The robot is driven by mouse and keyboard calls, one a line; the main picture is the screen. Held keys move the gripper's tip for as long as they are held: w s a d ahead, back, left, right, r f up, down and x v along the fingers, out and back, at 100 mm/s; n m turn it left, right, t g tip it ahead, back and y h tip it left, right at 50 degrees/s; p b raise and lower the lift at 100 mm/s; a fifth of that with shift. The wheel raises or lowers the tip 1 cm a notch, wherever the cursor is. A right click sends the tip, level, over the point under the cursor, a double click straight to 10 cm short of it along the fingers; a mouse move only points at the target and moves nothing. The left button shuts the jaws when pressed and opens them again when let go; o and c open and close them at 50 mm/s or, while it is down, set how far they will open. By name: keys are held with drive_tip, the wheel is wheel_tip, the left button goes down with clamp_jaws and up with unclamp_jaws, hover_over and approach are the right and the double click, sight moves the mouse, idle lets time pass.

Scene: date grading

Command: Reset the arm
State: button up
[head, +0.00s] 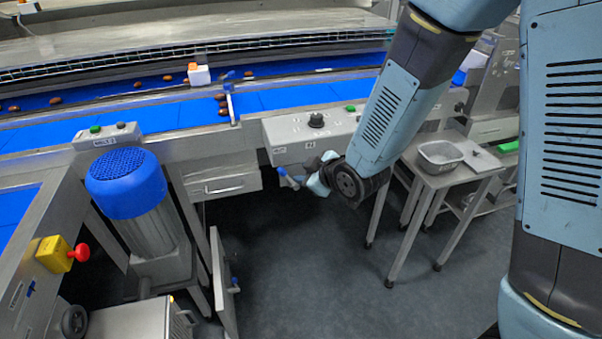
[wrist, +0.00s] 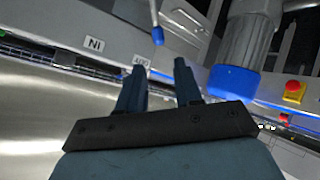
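My arm reaches down from the upper right in the head view, its forearm slanting to the lower left. My gripper (head: 290,180) is small and partly hidden there, just below the grey control box (head: 285,151) on the conveyor's front. In the wrist view my gripper (wrist: 159,72) shows two dark blue fingers standing apart with nothing between them, so it is open and empty. A blue-tipped lever (wrist: 157,36) shows beyond the fingertips; I cannot tell its distance.
The blue conveyor (head: 290,97) carries several dates at the back. A blue-capped motor (head: 125,180) and a yellow box with a red button (head: 54,254) stand left. A steel table (head: 455,176) with a grey tub (head: 440,167) stands right. The middle floor (head: 305,265) is clear.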

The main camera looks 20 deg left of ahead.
drive_tip(key=shift+d, duration=0.1)
idle(0.4)
drive_tip(key=w+d+r+m+t+h, duration=0.1)
drive_tip(key=d+r+m+h, duration=0.25)
drive_tip(key=d+r, duration=0.6)
drive_tip(key=w+d+r+m+h, duration=0.2)
drive_tip(key=d+r+m, duration=0.35)
drive_tip(key=d, duration=0.75)
drive_tip(key=s+d+r+m+g+h, duration=0.1)
drive_tip(key=s+d+r+m, duration=0.2)
drive_tip(key=s+d, duration=0.4)
drive_tip(key=s+d+r+m+g+h, duration=0.1)
drive_tip(key=s+d+r+m+h, duration=0.1)
drive_tip(key=s+d+r+m, duration=0.2)
drive_tip(key=s+d+r, duration=0.2)
drive_tip(key=s+d, duration=0.2)
drive_tip(key=s, duration=0.2)
drive_tip(key=shift+d+r+m, duration=0.15)
drive_tip(key=shift+d+m, duration=0.05)
drive_tip(key=shift+m, duration=0.1)
